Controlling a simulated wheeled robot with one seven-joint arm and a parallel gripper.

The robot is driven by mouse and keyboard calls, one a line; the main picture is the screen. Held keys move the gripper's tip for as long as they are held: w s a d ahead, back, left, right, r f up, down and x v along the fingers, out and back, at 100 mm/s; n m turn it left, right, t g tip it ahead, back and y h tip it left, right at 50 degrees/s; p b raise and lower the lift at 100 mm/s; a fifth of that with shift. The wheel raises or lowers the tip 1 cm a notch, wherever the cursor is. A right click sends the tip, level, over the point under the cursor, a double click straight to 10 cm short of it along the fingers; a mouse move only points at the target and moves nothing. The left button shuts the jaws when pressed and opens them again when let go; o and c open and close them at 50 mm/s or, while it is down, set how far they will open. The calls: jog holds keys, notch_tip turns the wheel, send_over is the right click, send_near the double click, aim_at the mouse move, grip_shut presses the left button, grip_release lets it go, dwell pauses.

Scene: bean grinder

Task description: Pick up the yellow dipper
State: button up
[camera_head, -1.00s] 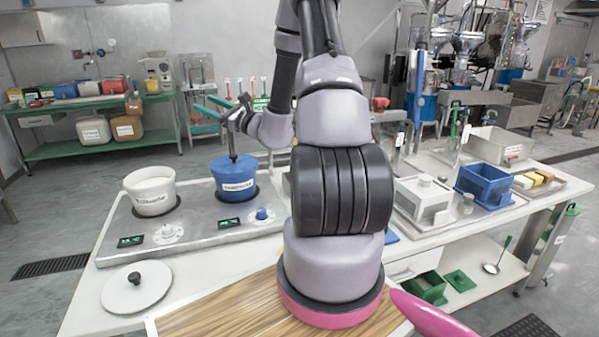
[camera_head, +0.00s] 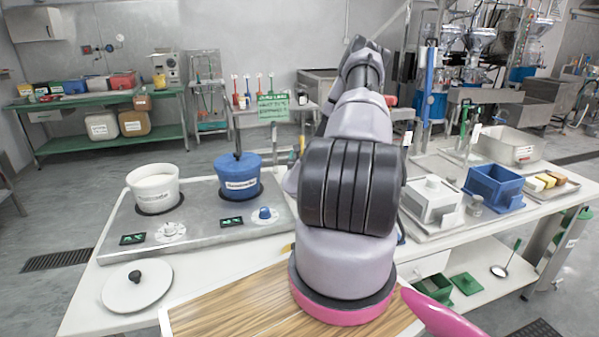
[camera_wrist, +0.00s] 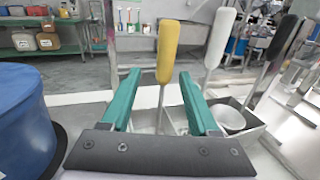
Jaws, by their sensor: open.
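The yellow dipper (camera_wrist: 168,52) stands upright in the wrist view, its long yellow handle on top and a thin metal shaft below. Its lower end is down by a metal container (camera_wrist: 232,118). My gripper (camera_wrist: 158,75) is open and empty, with its two green fingers pointing ahead. The dipper handle appears in the gap between the fingertips, apart from both; how far ahead it is I cannot tell. In the head view my arm hides my gripper and most of that spot.
A white-handled dipper (camera_wrist: 219,38) and a black-handled one (camera_wrist: 281,45) stand right of the yellow dipper. The blue pot (camera_head: 239,176) is close on the left, also in the wrist view (camera_wrist: 25,125). The white pot (camera_head: 153,187) stands farther left on the hot plate.

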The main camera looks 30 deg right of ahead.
jog(key=x, duration=0.5)
jog(key=shift+w+d+r, duration=0.2)
jog(key=shift+d+r, duration=0.2)
jog(key=shift+d, duration=0.05)
grip_shut()
